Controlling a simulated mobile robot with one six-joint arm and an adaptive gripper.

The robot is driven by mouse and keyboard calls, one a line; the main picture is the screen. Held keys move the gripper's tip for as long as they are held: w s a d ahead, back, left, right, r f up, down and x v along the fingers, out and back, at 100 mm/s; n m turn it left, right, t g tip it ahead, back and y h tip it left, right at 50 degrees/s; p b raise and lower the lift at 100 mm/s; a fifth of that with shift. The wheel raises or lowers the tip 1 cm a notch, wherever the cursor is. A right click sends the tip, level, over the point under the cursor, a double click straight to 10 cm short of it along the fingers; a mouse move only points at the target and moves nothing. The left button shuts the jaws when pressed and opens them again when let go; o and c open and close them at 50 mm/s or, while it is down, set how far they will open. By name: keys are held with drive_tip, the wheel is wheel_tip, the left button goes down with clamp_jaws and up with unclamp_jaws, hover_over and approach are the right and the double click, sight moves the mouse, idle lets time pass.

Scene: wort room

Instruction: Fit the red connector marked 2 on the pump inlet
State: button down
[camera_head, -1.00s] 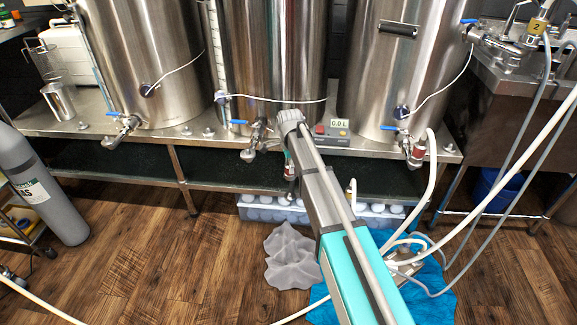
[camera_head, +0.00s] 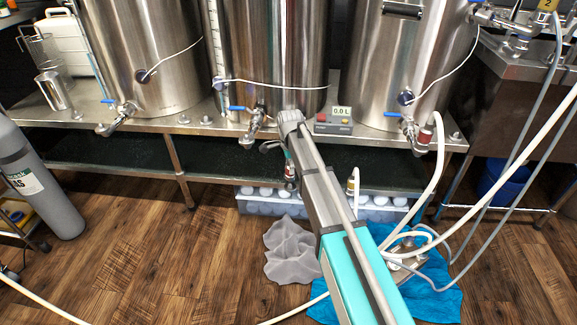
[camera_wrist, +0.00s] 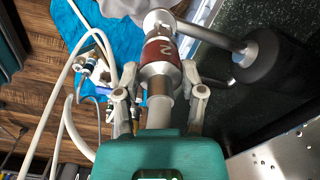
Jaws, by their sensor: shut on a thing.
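In the wrist view the red connector marked 2 (camera_wrist: 160,52) is between the fingers of my gripper (camera_wrist: 160,92), which is shut on it. A steel end points away from my gripper. In the head view the red connector (camera_head: 290,170) shows beside my arm, below the kettle shelf, and the fingers are mostly hidden. The pump (camera_head: 408,252) appears as a metal piece among white hoses on the blue cloth (camera_head: 435,300), right of my arm. It also seems to show in the wrist view (camera_wrist: 92,66), left of and apart from the connector. Its inlet cannot be made out.
A clear crate (camera_head: 265,203) with pale round items is under the shelf. A grey cloth (camera_head: 290,250) lies left of my arm. White hoses (camera_head: 438,165) hang at the right. A gas cylinder (camera_head: 40,190) stands left. The wooden floor is clear at left centre.

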drive_tip(key=shift+f+b, duration=0.55)
drive_tip(key=shift+f, duration=0.25)
drive_tip(key=shift+f+b, duration=1.3)
drive_tip(key=shift+f, duration=0.05)
idle(0.9)
drive_tip(key=shift+c, duration=0.6)
unclamp_jaws()
drive_tip(key=shift+r, duration=0.1)
